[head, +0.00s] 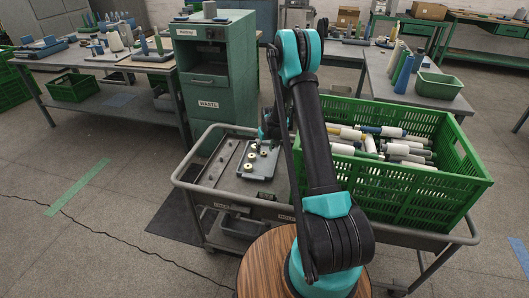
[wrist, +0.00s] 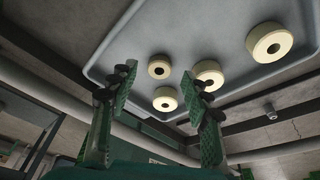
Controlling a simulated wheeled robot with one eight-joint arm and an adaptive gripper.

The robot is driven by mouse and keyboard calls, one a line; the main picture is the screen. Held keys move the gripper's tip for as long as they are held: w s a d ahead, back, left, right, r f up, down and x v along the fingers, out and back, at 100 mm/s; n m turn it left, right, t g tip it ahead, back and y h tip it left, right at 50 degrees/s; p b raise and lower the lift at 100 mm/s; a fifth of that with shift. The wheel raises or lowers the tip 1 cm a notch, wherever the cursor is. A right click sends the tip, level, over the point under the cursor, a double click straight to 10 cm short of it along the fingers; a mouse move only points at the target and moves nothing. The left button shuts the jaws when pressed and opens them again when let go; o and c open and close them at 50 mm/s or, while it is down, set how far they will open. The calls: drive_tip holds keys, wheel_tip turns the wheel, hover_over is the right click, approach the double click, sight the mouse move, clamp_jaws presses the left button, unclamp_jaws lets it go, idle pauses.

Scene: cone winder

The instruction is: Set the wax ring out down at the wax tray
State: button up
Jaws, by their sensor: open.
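The wax tray (head: 265,171) is a shallow grey tray on the cart, and it also fills the upper part of the wrist view (wrist: 205,40). Several round wax rings with dark centre holes lie on it. In the wrist view a tan ring (wrist: 159,67) and a cream ring (wrist: 165,99) show between the finger lines, a second cream ring (wrist: 208,72) is by the right finger, and a third (wrist: 269,41) lies apart. My gripper (wrist: 157,80) is open over the tray, its green fingers spread, with nothing seen gripped. I cannot tell which ring the task names.
A green crate (head: 465,205) of yarn cones stands right of my arm on the cart. The cart's raised rail (head: 190,187) borders the tray area. A green waste cabinet (head: 207,95) stands behind. Benches with cones stand at the back left and right.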

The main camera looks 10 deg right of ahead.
drive_tip(key=v, duration=0.9)
drive_tip(key=shift+s+r, duration=0.15)
drive_tip(key=shift+r, duration=0.25)
